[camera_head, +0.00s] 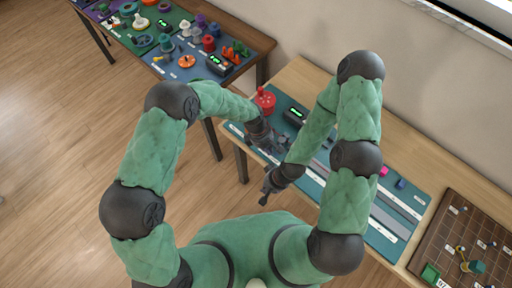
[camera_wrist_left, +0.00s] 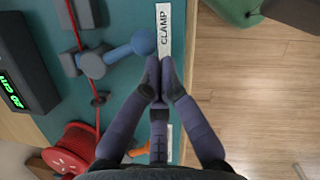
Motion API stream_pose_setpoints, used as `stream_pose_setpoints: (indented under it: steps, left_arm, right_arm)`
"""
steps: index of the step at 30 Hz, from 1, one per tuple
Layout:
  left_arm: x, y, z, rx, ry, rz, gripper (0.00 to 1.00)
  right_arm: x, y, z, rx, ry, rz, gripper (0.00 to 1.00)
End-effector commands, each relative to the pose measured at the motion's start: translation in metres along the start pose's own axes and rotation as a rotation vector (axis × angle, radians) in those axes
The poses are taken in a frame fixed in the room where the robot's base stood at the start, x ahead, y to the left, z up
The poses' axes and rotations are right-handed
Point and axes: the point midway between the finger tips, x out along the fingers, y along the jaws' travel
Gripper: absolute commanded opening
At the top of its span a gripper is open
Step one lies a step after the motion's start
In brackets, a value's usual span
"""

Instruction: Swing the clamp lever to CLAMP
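In the left wrist view the clamp lever is a blue bar with a round blue knob (camera_wrist_left: 143,42), joined to a grey clamp body (camera_wrist_left: 92,66). Its knob lies right beside the white CLAMP label (camera_wrist_left: 164,35). A red cord (camera_wrist_left: 75,22) runs through the clamp. My left gripper (camera_wrist_left: 157,82) has its dark fingertips together just below the knob, with nothing visible between them; whether they touch the knob I cannot tell. In the head view the left gripper (camera_head: 280,143) is over the teal mat, hiding the lever. My right gripper (camera_head: 266,188) is by the table's front edge, its fingers too small to judge.
A red spool (camera_wrist_left: 70,150) and a black box with a green display (camera_wrist_left: 22,75) stand near the clamp. An orange piece (camera_wrist_left: 139,150) is partly hidden behind the fingers. The mat (camera_head: 405,192) carries grey strips. A brown board (camera_head: 450,228) lies at right.

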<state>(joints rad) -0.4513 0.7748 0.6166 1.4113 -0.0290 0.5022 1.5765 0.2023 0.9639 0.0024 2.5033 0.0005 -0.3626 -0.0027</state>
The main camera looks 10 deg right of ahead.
Motion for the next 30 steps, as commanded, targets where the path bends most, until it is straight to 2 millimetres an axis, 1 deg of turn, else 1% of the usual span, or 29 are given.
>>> stream_pose_setpoints:
  steps: [3, 12, 26, 30]
  left_arm:
    - [0.0021, -0.0018, 0.0056, -0.006, 0.0, 0.0, 0.0]
    - [0.003, -0.0036, 0.0094, -0.006, 0.0, 0.0, 0.0]
    - [0.0029, -0.0036, 0.0093, -0.006, 0.0, 0.001, 0.0]
    - [-0.0002, -0.0031, 0.0039, -0.007, 0.0, 0.001, 0.0]
  right_arm:
    - [0.0001, 0.0001, -0.0001, 0.0, 0.0, 0.0, 0.0]
    - [0.0, 0.0001, -0.0001, 0.0, 0.0, 0.0, 0.0]
    - [0.0, 0.0001, -0.0001, 0.0, 0.0, 0.0, 0.0]
    - [-0.0008, -0.0002, 0.0, 0.0, 0.0, 0.0, 0.0]
